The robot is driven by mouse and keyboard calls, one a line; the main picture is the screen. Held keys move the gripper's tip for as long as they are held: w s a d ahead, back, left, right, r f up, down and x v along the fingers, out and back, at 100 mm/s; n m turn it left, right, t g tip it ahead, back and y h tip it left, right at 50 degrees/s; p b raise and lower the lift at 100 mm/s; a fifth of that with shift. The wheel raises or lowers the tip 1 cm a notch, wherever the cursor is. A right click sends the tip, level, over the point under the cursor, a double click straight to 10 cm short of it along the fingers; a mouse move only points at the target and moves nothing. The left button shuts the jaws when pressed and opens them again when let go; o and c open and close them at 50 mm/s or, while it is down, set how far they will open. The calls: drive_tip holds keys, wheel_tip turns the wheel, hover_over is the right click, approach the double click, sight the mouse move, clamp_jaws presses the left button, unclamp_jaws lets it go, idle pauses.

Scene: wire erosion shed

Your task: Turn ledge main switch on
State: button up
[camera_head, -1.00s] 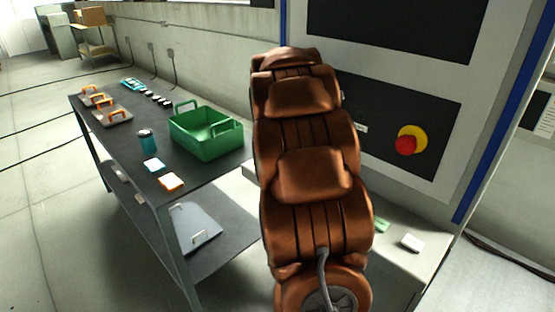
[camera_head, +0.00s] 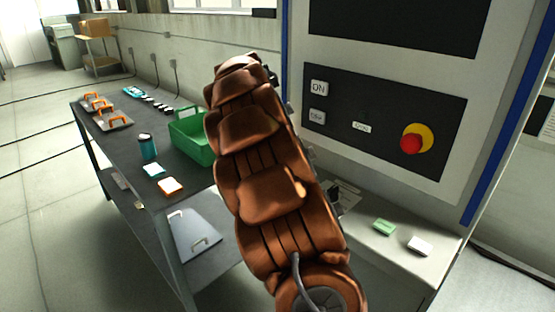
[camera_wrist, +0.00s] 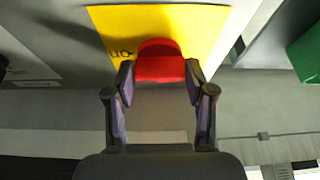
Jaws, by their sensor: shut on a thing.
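In the wrist view, a red switch handle (camera_wrist: 160,68) stands out from a yellow plate (camera_wrist: 203,22). Dark upside-down lettering, which seems to read "ON", shows on the plate left of the handle. My gripper (camera_wrist: 160,79) has one finger on each side of the red handle and is shut on it. How far the handle is turned is hard to tell. In the head view my arm covers my gripper, and this switch does not show there.
A control panel (camera_head: 345,150) carries an ON button (camera_head: 319,87) and a red button (camera_head: 411,143) on yellow. Below, a pale ledge (camera_head: 385,262) holds a green block (camera_head: 384,228) and a white block (camera_head: 420,246). A dark table (camera_head: 115,145) with a green crate (camera_head: 190,146) stands left.

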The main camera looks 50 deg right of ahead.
drive_tip(key=shift+m, duration=0.4)
drive_tip(key=o, duration=1.2)
drive_tip(key=shift+c, duration=0.2)
drive_tip(key=v, duration=1.2)
drive_tip(key=shift+w, duration=0.2)
